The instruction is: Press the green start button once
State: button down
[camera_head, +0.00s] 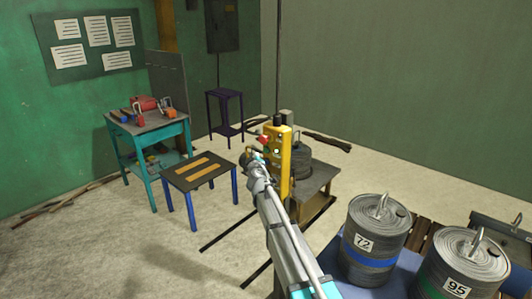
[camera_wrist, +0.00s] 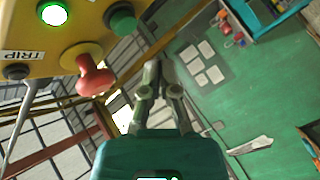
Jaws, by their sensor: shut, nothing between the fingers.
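The yellow control box (camera_head: 285,160) stands upright on a low table, and its face fills the top left of the wrist view (camera_wrist: 75,40). A dark green round button (camera_wrist: 122,18) is at the top of the wrist view. Left of it is a brightly lit lamp with a green rim (camera_wrist: 54,14). Below them a red knob (camera_wrist: 92,78) sticks out. My gripper (camera_wrist: 157,70) is shut and empty, below and right of the green button and apart from it in the picture. In the head view my gripper (camera_head: 257,163) is just left of the box; any contact cannot be told.
A black button (camera_wrist: 17,72) sits near the "TRIP" label and a lever on the box. Grey drums marked 72 (camera_head: 372,245) and 95 (camera_head: 459,270) stand at front right. A teal workbench (camera_head: 150,128) and a low blue-legged table (camera_head: 180,182) are left. Floor at front left is clear.

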jog(key=shift+s+a, duration=0.75)
jog(key=shift+s, duration=0.25)
jog(key=shift+d, duration=0.1)
jog(key=s+d+f+m+g+h, duration=0.45)
jog(key=s+d, duration=0.25)
jog(key=d, duration=0.5)
jog(key=s+d+f+m+g+h, duration=0.4)
jog(key=s+d, duration=0.3)
jog(key=d, duration=0.4)
jog(key=s+d+f+m+g+y, duration=0.1)
jog(key=s+d+f+g+y, duration=0.1)
jog(key=s, duration=0.6)
jog(key=s+d+f+m+g+y, duration=0.1)
jog(key=s+f+g+y, duration=0.1)
jog(key=s, duration=0.7)
jog(key=s+d+f+m+g+y, duration=0.1)
jog(key=s+f+g, duration=0.3)
jog(key=s, duration=0.4)
jog(key=shift+s+d+f+y, duration=0.35)
jog(key=shift+d+y, duration=0.2)
jog(key=shift+d, duration=0.3)
